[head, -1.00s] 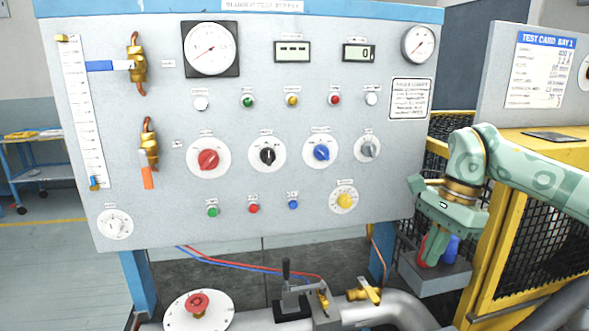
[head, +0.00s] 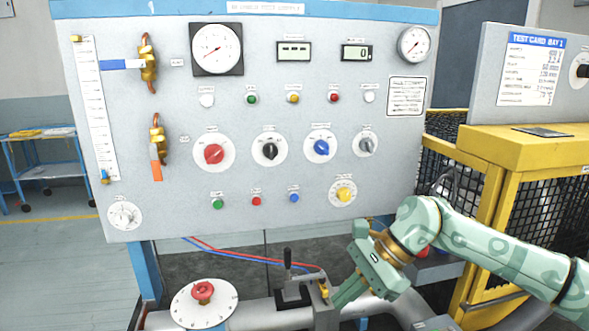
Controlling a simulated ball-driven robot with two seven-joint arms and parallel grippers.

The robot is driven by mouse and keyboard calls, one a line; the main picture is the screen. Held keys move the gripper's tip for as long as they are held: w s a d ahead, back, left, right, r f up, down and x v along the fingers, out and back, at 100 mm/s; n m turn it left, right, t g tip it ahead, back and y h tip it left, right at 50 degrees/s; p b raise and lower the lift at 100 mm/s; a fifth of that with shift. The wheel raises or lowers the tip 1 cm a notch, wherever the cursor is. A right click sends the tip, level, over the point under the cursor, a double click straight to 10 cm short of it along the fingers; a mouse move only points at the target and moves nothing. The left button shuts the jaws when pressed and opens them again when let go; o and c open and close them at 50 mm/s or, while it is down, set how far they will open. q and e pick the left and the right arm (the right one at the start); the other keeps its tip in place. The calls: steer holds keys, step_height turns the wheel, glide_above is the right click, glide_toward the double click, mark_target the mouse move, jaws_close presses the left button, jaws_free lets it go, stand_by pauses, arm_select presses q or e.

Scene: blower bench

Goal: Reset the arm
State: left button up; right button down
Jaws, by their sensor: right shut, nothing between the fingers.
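My right gripper (head: 342,298) is at the lower middle right of the head view. Its green fingers point down and to the left, and they are shut with nothing seen between them. It is in front of the grey pipe and beside the brass valve fitting (head: 323,290); whether it touches them I cannot tell. My right arm comes in from the right edge, below the control panel (head: 300,90). My left gripper is not in view.
A black toggle clamp (head: 291,294) stands left of my gripper. Red and blue hoses (head: 235,254) run below the panel. A yellow guard frame (head: 520,148) with mesh stands at right.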

steer(key=s+a+r+m+t+y, duration=0.3)
steer(key=a+m+y, duration=0.3)
steer(key=a, duration=0.1)
steer(key=s+a+r+m+t+y, duration=0.3)
steer(key=a+m+y, duration=0.2)
steer(key=a+y, duration=0.1)
steer(key=d+f+m+t+h, duration=0.55)
steer(key=d+m+h, duration=0.4)
steer(key=m, duration=0.55)
steer(key=d+f+m+t+h, duration=0.5)
steer(key=d+m+t+h, duration=0.35)
steer(key=m, duration=0.75)
steer(key=s+d+f+m+g+h, duration=0.3)
steer(key=s+d+f+m+g, duration=0.25)
steer(key=s+d+f, duration=0.35)
steer(key=s+d+f+m+g+h, duration=0.45)
steer(key=s+d+g, duration=0.25)
steer(key=s, duration=0.4)
steer(key=s+a+f+g+y, duration=0.1)
steer(key=s+a+f+y, duration=0.1)
steer(key=f, duration=1)
steer(key=s+a+f+g+y, duration=0.1)
steer(key=a+f+g+y, duration=0.15)
steer(key=f, duration=0.95)
steer(key=s+f+m+g+y, duration=0.1)
steer(key=s+f+m+g, duration=0.1)
steer(key=s+f, duration=1.5)
steer(key=s, duration=0.4)
steer(key=shift+a+f+m, duration=0.2)
steer(key=shift+m, duration=0.2)
